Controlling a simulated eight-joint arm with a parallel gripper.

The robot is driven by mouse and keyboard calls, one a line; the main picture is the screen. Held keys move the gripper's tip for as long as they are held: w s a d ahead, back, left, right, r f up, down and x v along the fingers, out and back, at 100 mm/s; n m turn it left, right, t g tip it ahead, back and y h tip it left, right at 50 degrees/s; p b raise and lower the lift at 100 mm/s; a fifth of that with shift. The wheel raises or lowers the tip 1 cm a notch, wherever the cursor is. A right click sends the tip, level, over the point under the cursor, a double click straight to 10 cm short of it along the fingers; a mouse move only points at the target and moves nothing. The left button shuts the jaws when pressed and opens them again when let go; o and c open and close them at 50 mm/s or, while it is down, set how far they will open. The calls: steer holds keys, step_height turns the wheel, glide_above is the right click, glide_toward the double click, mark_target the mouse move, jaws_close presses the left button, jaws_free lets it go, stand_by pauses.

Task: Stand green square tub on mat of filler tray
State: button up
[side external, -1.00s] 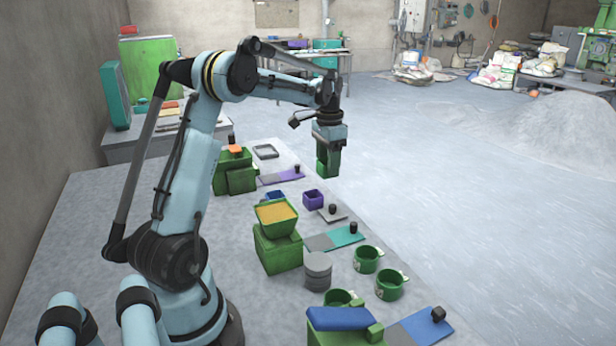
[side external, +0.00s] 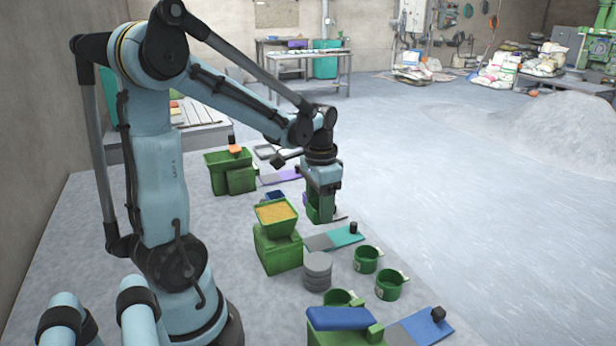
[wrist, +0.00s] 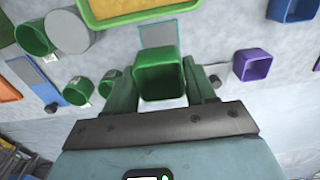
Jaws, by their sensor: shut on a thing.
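My gripper (side external: 321,208) is shut on the green square tub (wrist: 160,75) and holds it above the bench. In the side view the tub is mostly covered by the fingers. The tray in front of the powder hopper has a grey part (side external: 318,242) and a teal mat (side external: 346,236) with a dark knob at its far end. In the wrist view the tray's grey part (wrist: 157,34) shows just beyond the tub, which hides most of the rest. I cannot tell the tub's exact height above the bench.
The green hopper (side external: 277,214) holds yellow powder. Grey discs (side external: 317,272) and green mugs (side external: 366,259) stand near the tray. A purple tub (wrist: 253,64) and a blue tub (wrist: 291,9) lie to the right in the wrist view. A blue-mat tray (side external: 420,328) is at the front.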

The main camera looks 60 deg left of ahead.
mark_target(319, 243)
steer(key=shift+f, duration=3)
steer(key=shift+f, duration=0.5)
steer(key=o, duration=1.4)
steer(key=shift+r, duration=0.1)
steer(key=shift+r, duration=3.4)
steer(key=d+r+t, duration=0.2)
steer(key=d+t, duration=0.1)
steer(key=d, duration=0.4)
steer(key=s+d+r+t, duration=0.1)
steer(key=d+r+t, duration=0.2)
steer(key=d, duration=0.5)
steer(key=shift+t, duration=0.6)
